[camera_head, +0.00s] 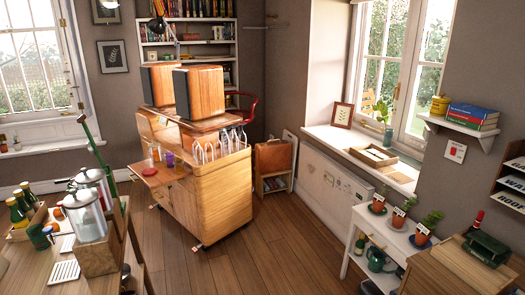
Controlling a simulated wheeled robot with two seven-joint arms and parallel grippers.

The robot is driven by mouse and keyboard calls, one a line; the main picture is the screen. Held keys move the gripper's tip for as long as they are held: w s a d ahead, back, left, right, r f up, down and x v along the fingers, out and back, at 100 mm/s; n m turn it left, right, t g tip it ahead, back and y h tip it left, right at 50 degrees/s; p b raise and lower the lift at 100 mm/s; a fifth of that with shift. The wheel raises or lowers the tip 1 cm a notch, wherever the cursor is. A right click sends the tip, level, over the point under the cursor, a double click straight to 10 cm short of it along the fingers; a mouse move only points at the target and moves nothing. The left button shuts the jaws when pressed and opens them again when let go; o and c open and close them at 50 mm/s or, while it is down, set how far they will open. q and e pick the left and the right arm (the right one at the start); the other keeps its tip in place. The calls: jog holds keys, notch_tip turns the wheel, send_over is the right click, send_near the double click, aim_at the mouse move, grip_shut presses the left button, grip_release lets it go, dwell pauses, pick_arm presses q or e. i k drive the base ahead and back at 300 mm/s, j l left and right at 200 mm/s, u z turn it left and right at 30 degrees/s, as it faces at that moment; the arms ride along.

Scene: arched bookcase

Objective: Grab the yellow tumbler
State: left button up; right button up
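A wooden cabinet on casters (222,195) stands in mid-room. Several small coloured cups stand on and around its left fold-out leaf (152,178). A yellowish cup (156,152) is at the back, a purple cup (169,159) is to its right, and an amber cup (179,165) is right of that. A reddish-orange cup (149,167) is at the front left. They are too small to tell which is the yellow tumbler. Neither of my grippers is in view.
Two wooden speakers (199,92) stand on the cabinet, with a wire rack (222,143) at its right. A table with jars (62,271) fills the left foreground. A low plant shelf (385,233) stands at right. Open wood floor (270,250) lies between.

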aim_at(179, 165)
jog(key=i+l, duration=0.1)
jog(key=i, duration=0.4)
jog(key=i+l+z, duration=0.1)
jog(key=i, duration=0.45)
jog(key=i+u, duration=0.8)
jog(key=i+l+u, duration=0.2)
jog(key=i+u, duration=0.25)
